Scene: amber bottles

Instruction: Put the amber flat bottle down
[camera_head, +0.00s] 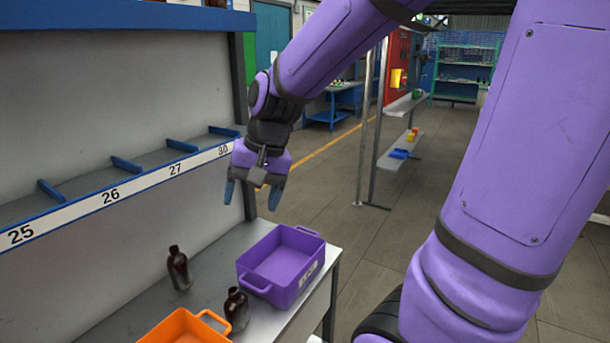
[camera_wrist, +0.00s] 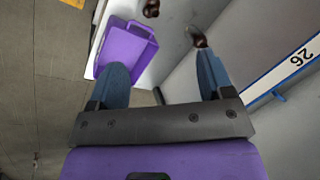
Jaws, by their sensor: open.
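Two dark amber bottles stand on the grey bench. One bottle (camera_head: 179,268) is near the back panel, and the other bottle (camera_head: 236,309) is between the orange and purple bins. I cannot tell for sure which one is the flat bottle. In the wrist view one bottle (camera_wrist: 197,37) shows beyond the right finger, and the other (camera_wrist: 151,8) is cut by the top edge. My gripper (camera_head: 252,197) is open and empty, raised above the bench with its blue fingers pointing down. It also shows in the wrist view (camera_wrist: 162,82), apart from both bottles.
An empty purple bin (camera_head: 262,278) stands at the bench's right end, below my gripper. An orange bin (camera_head: 180,330) is at the front. A numbered shelf (camera_head: 140,185) runs along the back panel. Bare bench (camera_head: 222,245) lies between the back bottle and purple bin.

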